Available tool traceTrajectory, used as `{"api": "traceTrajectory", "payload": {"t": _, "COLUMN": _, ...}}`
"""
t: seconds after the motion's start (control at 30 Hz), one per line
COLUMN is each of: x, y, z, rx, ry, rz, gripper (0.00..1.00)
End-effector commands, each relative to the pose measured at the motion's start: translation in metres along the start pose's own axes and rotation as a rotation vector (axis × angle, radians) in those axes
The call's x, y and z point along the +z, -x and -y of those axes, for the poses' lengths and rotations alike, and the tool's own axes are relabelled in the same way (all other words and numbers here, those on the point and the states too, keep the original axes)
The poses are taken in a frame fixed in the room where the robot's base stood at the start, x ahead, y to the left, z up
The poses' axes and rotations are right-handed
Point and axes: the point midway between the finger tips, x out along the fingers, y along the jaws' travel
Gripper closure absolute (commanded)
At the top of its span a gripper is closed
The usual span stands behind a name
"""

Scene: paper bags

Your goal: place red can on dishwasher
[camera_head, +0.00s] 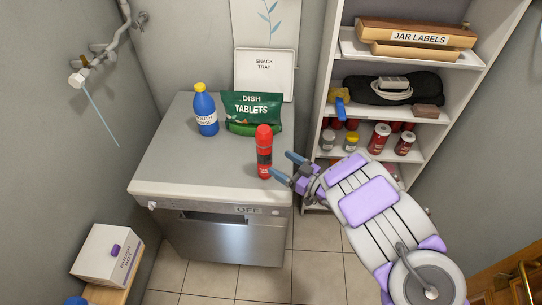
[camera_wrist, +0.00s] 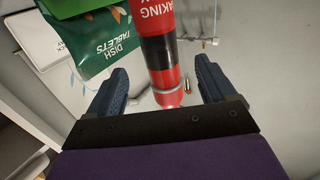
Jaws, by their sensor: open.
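A red can (camera_head: 264,152) with a black band stands upright on the dishwasher top (camera_head: 185,160), near its right front. My gripper (camera_head: 280,166) is open right beside the can, reaching in from the right. In the wrist view the can (camera_wrist: 158,50) shows between the two open fingers (camera_wrist: 158,88), with clear space on both sides. The can's base rests on the pale top. The dishwasher front shows a panel marked OFF.
A green dish tablets bag (camera_head: 252,107) and a blue bottle (camera_head: 205,112) stand behind the can. A snack tray (camera_head: 264,72) leans on the wall. A shelf (camera_head: 420,128) with jars is at right. The dishwasher's left front top is clear.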

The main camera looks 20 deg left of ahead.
Motion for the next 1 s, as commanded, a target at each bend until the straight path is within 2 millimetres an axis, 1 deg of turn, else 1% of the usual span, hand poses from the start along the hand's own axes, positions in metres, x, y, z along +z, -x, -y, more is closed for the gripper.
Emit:
{"api": "traceTrajectory", "payload": {"t": 0.03, "x": 0.0, "y": 0.007, "z": -0.001, "rx": 0.002, "ry": 0.0, "rz": 0.004, "gripper": 0.16}}
{"api": "traceTrajectory", "payload": {"t": 0.17, "x": 0.001, "y": 0.017, "z": 0.0, "rx": 0.002, "ry": 0.001, "rz": 0.005, "gripper": 0.16}}
{"api": "traceTrajectory", "payload": {"t": 0.47, "x": 0.001, "y": 0.019, "z": 0.001, "rx": 0.001, "ry": 0.002, "rz": 0.003, "gripper": 0.16}}
{"api": "traceTrajectory", "payload": {"t": 0.57, "x": -0.001, "y": 0.021, "z": -0.008, "rx": 0.026, "ry": 0.021, "rz": 0.026, "gripper": 0.16}}
{"api": "traceTrajectory", "payload": {"t": 0.67, "x": -0.007, "y": 0.031, "z": -0.036, "rx": 0.11, "ry": 0.076, "rz": 0.098, "gripper": 0.16}}
{"api": "traceTrajectory", "payload": {"t": 0.77, "x": -0.021, "y": 0.052, "z": -0.082, "rx": 0.258, "ry": 0.157, "rz": 0.215, "gripper": 0.16}}
{"api": "traceTrajectory", "payload": {"t": 0.8, "x": -0.029, "y": 0.065, "z": -0.102, "rx": 0.33, "ry": 0.184, "rz": 0.268, "gripper": 0.16}}
{"api": "traceTrajectory", "payload": {"t": 0.87, "x": -0.044, "y": 0.089, "z": -0.13, "rx": 0.444, "ry": 0.222, "rz": 0.349, "gripper": 0.16}}
{"api": "traceTrajectory", "payload": {"t": 0.9, "x": -0.053, "y": 0.106, "z": -0.145, "rx": 0.519, "ry": 0.235, "rz": 0.401, "gripper": 0.16}}
{"api": "traceTrajectory", "payload": {"t": 0.97, "x": -0.07, "y": 0.133, "z": -0.165, "rx": 0.629, "ry": 0.251, "rz": 0.472, "gripper": 0.16}}
{"api": "traceTrajectory", "payload": {"t": 1.0, "x": -0.08, "y": 0.153, "z": -0.174, "rx": 0.701, "ry": 0.251, "rz": 0.52, "gripper": 0.16}}
